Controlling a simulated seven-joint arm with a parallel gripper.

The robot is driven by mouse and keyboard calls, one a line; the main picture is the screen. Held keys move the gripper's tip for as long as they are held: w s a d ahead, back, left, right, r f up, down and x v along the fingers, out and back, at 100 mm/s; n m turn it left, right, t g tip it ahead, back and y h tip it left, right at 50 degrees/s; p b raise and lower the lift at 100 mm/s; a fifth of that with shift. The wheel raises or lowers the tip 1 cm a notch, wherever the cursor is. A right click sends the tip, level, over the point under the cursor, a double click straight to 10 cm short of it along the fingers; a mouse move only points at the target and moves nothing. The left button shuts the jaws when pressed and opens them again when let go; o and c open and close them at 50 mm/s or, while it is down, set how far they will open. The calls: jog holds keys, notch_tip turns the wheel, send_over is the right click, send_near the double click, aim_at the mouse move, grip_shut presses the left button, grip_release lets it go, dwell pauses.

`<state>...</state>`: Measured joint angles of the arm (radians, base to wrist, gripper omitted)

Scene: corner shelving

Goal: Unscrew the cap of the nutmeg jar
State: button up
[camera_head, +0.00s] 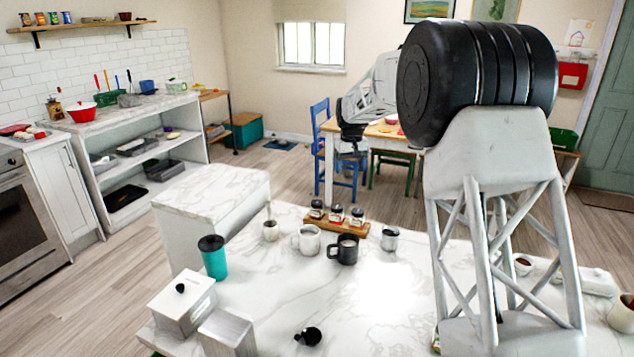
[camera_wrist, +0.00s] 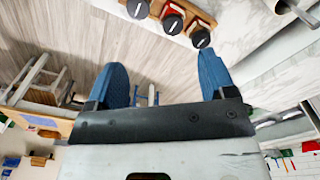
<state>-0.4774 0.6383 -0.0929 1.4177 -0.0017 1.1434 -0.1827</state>
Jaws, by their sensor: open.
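Three small jars with black caps, a left one (camera_head: 316,210), a middle one (camera_head: 337,214) and a right one (camera_head: 357,218), stand upright in a wooden rack (camera_head: 322,225) on the marble counter. Their labels are too small to read, so I cannot tell which is nutmeg. In the wrist view the caps (camera_wrist: 172,21) show at the top edge, partly cut off, in the rack (camera_wrist: 202,14). My gripper (camera_wrist: 162,72) is open and empty, with blue fingertips apart. In the head view my gripper (camera_head: 352,146) hangs above and beyond the jars, touching none.
A black mug (camera_head: 345,250), a white mug (camera_head: 308,240), a small white cup (camera_head: 270,231) and a metal canister (camera_head: 390,239) stand close to the rack. A teal tumbler (camera_head: 214,262) and a white lidded box (camera_head: 183,304) are at left. The counter's middle is clear.

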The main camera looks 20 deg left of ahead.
jog(key=n, duration=0.1)
send_over(317, 202)
notch_tip(317, 202, down, 10)
jog(key=shift+f, duration=0.1)
jog(key=shift+f, duration=0.2)
jog(key=shift+f, duration=3.7)
jog(key=c, duration=1)
jog(key=shift+o, duration=0.2)
jog(key=shift+n, duration=0.5)
